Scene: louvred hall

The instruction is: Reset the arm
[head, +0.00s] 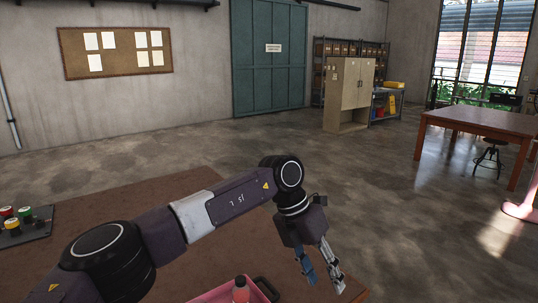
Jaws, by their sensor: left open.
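My left arm comes in from the lower left and reaches across the brown table (130,200). My left gripper (322,286) points down near the table's right edge, with its fingers apart and nothing seen between them. A pink tray (214,294) shows in part at the bottom edge of the view, to the left of the gripper. My right gripper is not in view.
A dark tray with several coloured cans (22,222) sits on the table at far left. A wooden table (478,122) and a stool (490,155) stand at right. A cabinet (348,90) stands at the back. The concrete floor between is clear.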

